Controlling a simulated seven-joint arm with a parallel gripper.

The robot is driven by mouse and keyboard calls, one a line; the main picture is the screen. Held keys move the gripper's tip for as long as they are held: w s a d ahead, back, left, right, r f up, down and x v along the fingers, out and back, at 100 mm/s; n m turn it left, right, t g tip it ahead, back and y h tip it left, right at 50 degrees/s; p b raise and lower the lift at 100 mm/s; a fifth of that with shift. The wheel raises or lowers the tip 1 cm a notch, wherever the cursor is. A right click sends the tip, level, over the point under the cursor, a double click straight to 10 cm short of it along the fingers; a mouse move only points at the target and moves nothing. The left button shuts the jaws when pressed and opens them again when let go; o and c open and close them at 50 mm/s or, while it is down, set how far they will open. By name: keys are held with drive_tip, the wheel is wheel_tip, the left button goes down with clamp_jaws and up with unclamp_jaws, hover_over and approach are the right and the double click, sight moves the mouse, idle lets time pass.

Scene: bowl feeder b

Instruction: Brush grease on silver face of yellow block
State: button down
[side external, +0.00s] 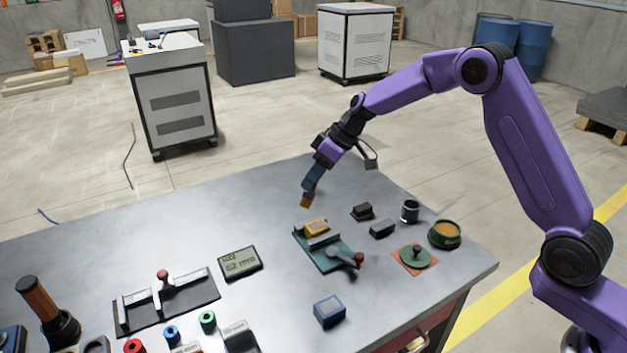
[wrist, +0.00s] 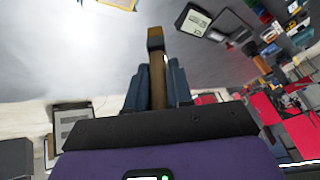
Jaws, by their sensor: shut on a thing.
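My gripper (side external: 314,178) is shut on a brush and holds it above the table, just up and left of the yellow block in the side view. The brush (side external: 306,201) points downward with an orange-brown end; its wooden handle (wrist: 158,80) shows between the blue fingers in the wrist view. The yellow block (side external: 317,226) sits in a teal clamp fixture (side external: 325,256), apart from the brush. A yellow-edged pale face (wrist: 118,3) is cut off at the top of the wrist view. A green tin (side external: 445,234) with amber contents, possibly grease, stands at right. Grease on the brush cannot be made out.
A red-knobbed lever (side external: 345,257) is on the fixture. Dark blocks (side external: 382,229), a black cup (side external: 410,211) and a green knobbed disc (side external: 414,256) stand to its right. A display (side external: 240,262) and a blue block (side external: 329,311) lie nearby. The table's back left is clear.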

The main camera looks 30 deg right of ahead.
drive_tip(key=shift+w+d+f, duration=0.1)
drive_tip(key=shift+w+d, duration=0.05)
drive_tip(key=shift+r, duration=0.5)
drive_tip(key=shift+f, duration=3.35)
drive_tip(key=shift+d+f, duration=0.7)
drive_tip(key=shift+a, duration=0.85)
drive_tip(key=shift+d+r, duration=0.1)
drive_tip(key=shift+r, duration=4)
